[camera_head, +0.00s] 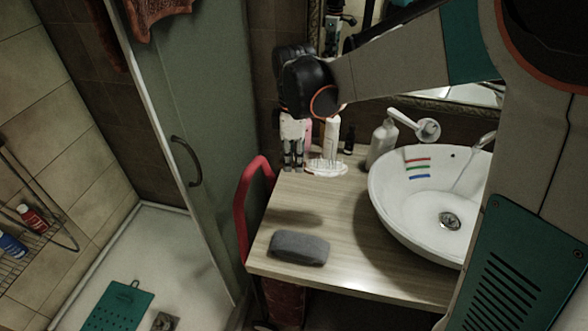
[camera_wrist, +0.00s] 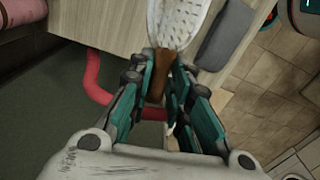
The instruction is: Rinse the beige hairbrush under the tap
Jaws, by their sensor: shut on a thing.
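My gripper (camera_head: 293,165) is shut on the brown handle (camera_wrist: 158,88) of the hairbrush, at the far left of the counter in the head view. The brush's pale, bristled head (camera_head: 326,167) points to the right there, and it fills the top centre of the wrist view (camera_wrist: 178,22). I cannot tell whether it touches the counter. The white basin (camera_head: 385,207) stands to the right, apart from the brush, with a drain and red, green and blue stripes inside. A metal tap (camera_head: 487,140) shows at its back right, partly hidden by my arm. No running water is visible.
A grey oblong item (camera_head: 299,247) lies on the wooden counter (camera_head: 345,240) at the front left, with clear wood around it. A pump bottle (camera_head: 381,141) and other bottles stand along the back. A red rail (camera_head: 244,205) borders the left side, near the glass shower door (camera_head: 200,120).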

